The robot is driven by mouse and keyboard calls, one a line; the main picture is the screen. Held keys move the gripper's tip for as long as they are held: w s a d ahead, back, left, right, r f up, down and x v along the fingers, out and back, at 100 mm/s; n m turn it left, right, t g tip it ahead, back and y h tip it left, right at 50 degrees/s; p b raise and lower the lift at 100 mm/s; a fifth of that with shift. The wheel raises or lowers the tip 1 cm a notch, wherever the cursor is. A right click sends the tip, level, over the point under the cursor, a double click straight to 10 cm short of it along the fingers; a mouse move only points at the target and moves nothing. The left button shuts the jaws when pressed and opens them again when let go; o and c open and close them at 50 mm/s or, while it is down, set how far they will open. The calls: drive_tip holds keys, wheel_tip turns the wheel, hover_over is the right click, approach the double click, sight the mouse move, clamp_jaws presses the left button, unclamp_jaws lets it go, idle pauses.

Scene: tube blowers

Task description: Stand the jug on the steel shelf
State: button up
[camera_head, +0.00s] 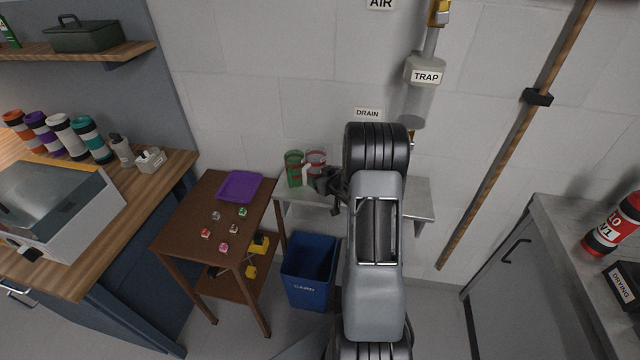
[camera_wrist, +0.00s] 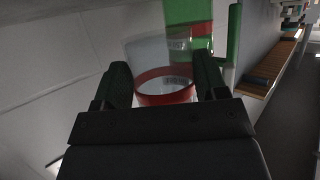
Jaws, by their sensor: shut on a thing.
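My gripper (camera_head: 325,180) is shut on a clear jug with a red band (camera_head: 316,158). In the wrist view the jug (camera_wrist: 165,88) sits between the two fingers (camera_wrist: 165,85), its red-banded end towards the palm. The steel shelf (camera_head: 422,203) is fixed to the wall, and my arm covers its middle. The jug is at the shelf's left part. I cannot tell whether its base touches the shelf. A green container with a red band (camera_head: 293,170) stands at the shelf's left end, close beside the held jug; it also shows in the wrist view (camera_wrist: 187,15).
A TRAP bowl (camera_head: 422,78) and its pipe hang above the shelf. A blue bin (camera_head: 309,270) stands below. A brown table (camera_head: 190,225) with a purple tray (camera_head: 240,187) is at left. The shelf's right end is bare.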

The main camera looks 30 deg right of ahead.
drive_tip(key=shift+w+f, duration=0.3)
drive_tip(key=shift+f, duration=0.05)
wheel_tip(320, 180, down, 2)
drive_tip(key=shift+w+d+f, duration=0.1)
drive_tip(key=shift+w, duration=0.05)
drive_tip(key=shift+f, duration=0.6)
drive_tip(key=shift+f, duration=0.2)
drive_tip(key=o, duration=1.2)
